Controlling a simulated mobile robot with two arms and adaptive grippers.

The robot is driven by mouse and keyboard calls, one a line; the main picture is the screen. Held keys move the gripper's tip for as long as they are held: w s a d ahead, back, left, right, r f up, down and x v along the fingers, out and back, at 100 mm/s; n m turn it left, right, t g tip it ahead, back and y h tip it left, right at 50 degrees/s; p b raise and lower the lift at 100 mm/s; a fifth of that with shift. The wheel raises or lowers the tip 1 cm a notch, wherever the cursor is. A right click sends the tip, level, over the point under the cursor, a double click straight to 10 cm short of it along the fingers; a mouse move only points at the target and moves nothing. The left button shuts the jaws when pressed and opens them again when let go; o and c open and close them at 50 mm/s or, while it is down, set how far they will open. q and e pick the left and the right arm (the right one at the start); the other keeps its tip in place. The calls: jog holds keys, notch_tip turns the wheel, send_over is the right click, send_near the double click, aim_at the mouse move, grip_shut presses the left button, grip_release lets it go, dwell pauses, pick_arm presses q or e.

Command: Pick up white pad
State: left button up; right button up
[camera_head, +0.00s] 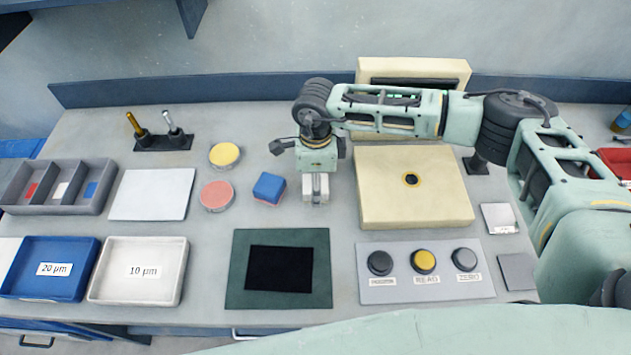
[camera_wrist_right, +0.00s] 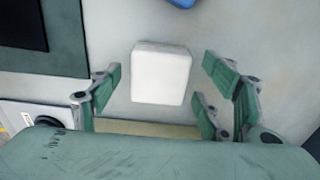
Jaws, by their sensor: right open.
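The white pad (camera_wrist_right: 161,75) is a pale block with rounded corners lying on the grey bench in the right wrist view. My right gripper (camera_wrist_right: 161,88) is open around it, with green-padded fingers to its left and right and a gap on each side. No finger visibly touches the pad. In the head view my right gripper (camera_head: 316,170) points down at the bench between the blue block and the cream device. My left gripper is not in view.
A blue block (camera_head: 269,188) lies just left of the gripper, with a red round pad (camera_head: 217,195) and a yellow one (camera_head: 224,155) beyond. The cream device (camera_head: 415,210) stands close on the right. A green mat (camera_head: 240,270) and a button panel (camera_head: 425,290) lie in front.

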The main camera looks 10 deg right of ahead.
jog(key=shift+f, duration=0.8)
jog(key=shift+c, duration=0.4)
jog(key=c, duration=1.2)
jog(key=shift+r, duration=0.15)
jog(key=shift+r, duration=0.25)
jog(key=r+b, duration=0.1)
jog(key=r, duration=0.1)
jog(key=d+r+b, duration=0.1)
jog(key=shift+s+r+b, duration=0.25)
jog(key=shift+r+b, duration=0.05)
jog(key=shift+s+d+r+b, duration=0.55)
jog(key=shift+s+d+r, duration=0.55)
jog(key=shift+d, duration=0.35)
jog(key=shift+s+d+r+b, duration=0.6)
jog(key=shift+s+d+r, duration=0.45)
jog(key=shift+d, duration=0.35)
jog(key=shift+s+d+r+b, duration=0.55)
jog(key=shift+s+d+r, duration=0.4)
jog(key=shift+d+r, duration=0.4)
